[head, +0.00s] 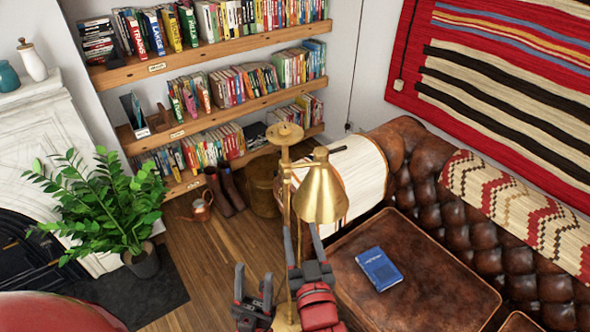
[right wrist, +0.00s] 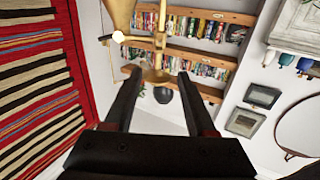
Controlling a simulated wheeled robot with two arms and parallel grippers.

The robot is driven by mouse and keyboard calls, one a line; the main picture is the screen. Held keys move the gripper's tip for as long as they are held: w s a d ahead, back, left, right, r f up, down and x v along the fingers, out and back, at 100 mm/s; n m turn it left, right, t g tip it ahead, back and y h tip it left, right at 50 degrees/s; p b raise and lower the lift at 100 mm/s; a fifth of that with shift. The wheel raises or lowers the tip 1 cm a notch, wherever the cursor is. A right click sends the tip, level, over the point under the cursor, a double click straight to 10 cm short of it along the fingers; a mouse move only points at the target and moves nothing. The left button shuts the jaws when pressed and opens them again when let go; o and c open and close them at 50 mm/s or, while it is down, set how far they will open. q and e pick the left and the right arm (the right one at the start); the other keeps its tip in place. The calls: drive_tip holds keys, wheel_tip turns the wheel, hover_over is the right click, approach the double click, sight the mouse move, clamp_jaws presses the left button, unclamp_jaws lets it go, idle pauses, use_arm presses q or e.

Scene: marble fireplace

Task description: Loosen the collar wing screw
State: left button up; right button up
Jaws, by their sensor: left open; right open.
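A brass floor lamp stands in front of me in the head view, with a slim stem (head: 286,200), a round top disc (head: 285,133) and a cone shade (head: 321,190). In the right wrist view its brass stem and collar (right wrist: 159,42) show beyond the fingers, with the shade (right wrist: 121,14) beside them. The wing screw cannot be told apart surely. My left gripper (head: 254,280) is open and empty, lower and left of the stem.
A brown leather sofa (head: 455,225) and ottoman (head: 440,290) with a blue book (head: 379,269) lie right. Bookshelves (head: 220,47) stand behind. A plant (head: 105,205) and marble fireplace (head: 35,135) are left.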

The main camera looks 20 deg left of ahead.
drive_tip(key=w+b, duration=0.2)
drive_tip(key=b, duration=0.2)
drive_tip(key=p, duration=0.7)
approach(288, 178)
drive_tip(key=x, duration=0.7)
drive_tip(key=shift+w+a+r, duration=0.1)
drive_tip(key=shift+w+r, duration=0.15)
drive_tip(key=shift+w, duration=0.15)
drive_tip(key=shift+w+a+f, duration=0.15)
drive_tip(key=shift+w+a, duration=0.2)
drive_tip(key=shift+w, duration=0.3)
clamp_jaws()
